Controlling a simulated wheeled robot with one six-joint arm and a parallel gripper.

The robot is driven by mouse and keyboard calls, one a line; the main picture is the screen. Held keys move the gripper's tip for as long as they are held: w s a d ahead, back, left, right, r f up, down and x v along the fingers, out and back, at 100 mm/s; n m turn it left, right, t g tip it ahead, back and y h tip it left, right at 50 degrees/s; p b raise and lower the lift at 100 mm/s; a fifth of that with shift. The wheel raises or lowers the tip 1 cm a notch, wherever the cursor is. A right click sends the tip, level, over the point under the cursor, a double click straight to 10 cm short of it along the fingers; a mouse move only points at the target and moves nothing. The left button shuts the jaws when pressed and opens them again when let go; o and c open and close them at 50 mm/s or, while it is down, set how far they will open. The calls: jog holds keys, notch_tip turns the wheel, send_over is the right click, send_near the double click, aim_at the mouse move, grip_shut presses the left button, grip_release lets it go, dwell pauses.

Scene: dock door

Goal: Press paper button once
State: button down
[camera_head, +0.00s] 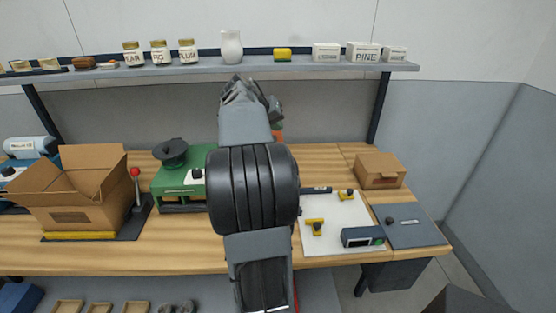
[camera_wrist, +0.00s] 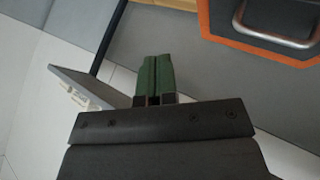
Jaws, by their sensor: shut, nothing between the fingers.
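My gripper (camera_wrist: 156,60) shows in the wrist view with its two green fingers together and nothing between them. It is up in front of the grey wall and touches nothing I can see. In the head view my arm rises through the middle and hides part of the bench behind it. No button marked paper can be read. A green button (camera_head: 380,241) is on the end of a small dark box on the white board. A green machine (camera_head: 180,189) left of my arm has a black knob on it. I cannot tell which control is the paper button.
A shelf (camera_head: 120,72) with jars and small boxes runs above the wooden bench (camera_head: 190,239). An open carton (camera_head: 75,195) and a red-knobbed lever (camera_head: 136,173) stand left. A closed carton (camera_head: 380,169) stands right. An orange-edged panel with a metal handle (camera_wrist: 275,28) is in the wrist view.

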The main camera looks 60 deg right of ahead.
jog(key=shift+f, duration=0.1)
dwell(0.3)
notch_tip(320, 180, down, 9)
jog(key=b, duration=0.7)
dwell(2.1)
jog(key=shift+f+b, duration=0.3)
jog(key=shift+b, duration=0.15)
